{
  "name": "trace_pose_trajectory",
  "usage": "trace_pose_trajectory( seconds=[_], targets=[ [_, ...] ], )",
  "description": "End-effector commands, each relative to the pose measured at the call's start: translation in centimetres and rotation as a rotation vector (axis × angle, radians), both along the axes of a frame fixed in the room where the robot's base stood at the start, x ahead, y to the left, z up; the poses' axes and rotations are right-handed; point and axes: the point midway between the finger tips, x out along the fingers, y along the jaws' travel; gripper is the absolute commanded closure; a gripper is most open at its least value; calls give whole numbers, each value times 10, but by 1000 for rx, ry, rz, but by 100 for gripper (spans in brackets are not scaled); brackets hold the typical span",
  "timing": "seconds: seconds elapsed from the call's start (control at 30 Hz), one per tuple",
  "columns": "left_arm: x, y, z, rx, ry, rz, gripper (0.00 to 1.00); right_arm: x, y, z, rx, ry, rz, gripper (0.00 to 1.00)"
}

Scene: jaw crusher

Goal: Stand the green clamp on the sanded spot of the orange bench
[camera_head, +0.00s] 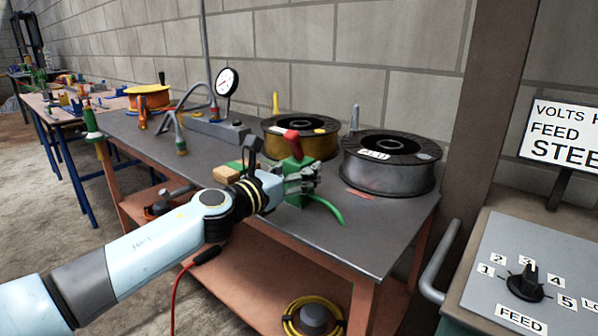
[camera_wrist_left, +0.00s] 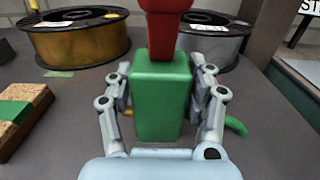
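The green clamp (camera_head: 292,172) is a green block with a red top and a curved green tail at its lower right. In the left wrist view, the clamp (camera_wrist_left: 162,100) stands upright between the fingers. My left gripper (camera_head: 300,180) has one finger on each side of the block and looks closed against it. I cannot tell whether the clamp's underside touches the bench. The orange bench (camera_head: 350,232) has a grey top and an orange frame. A small pinkish patch (camera_head: 360,193) on its top, by the silver spool, may be the sanded spot. My right gripper is not in view.
A silver-wire spool (camera_head: 390,178) and a brass-wire spool (camera_head: 318,147) stand behind the clamp. A wood-and-green block (camera_wrist_left: 25,118) lies to its left. A dial gauge (camera_head: 227,82) stands farther back. The bench's front right top is clear. A feed panel (camera_head: 525,265) is at right.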

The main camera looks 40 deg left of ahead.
Motion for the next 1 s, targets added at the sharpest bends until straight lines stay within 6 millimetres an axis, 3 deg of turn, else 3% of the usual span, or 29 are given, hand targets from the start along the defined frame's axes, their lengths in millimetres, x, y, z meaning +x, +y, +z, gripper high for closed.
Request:
trace_pose_trajectory(
  seconds=[0.1,0.43,0.57,0.8,1.0],
  targets=[
    [0,0,1,0,0,0,30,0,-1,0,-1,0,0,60],
    [0,0,6,0,-1,0,30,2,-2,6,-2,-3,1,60],
    [-21,2,1,3,4,-2,30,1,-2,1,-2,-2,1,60],
    [-78,5,-2,3,6,-5,30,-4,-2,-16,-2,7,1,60],
    [-109,9,-1,5,5,-2,30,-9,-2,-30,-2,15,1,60]
  ],
)
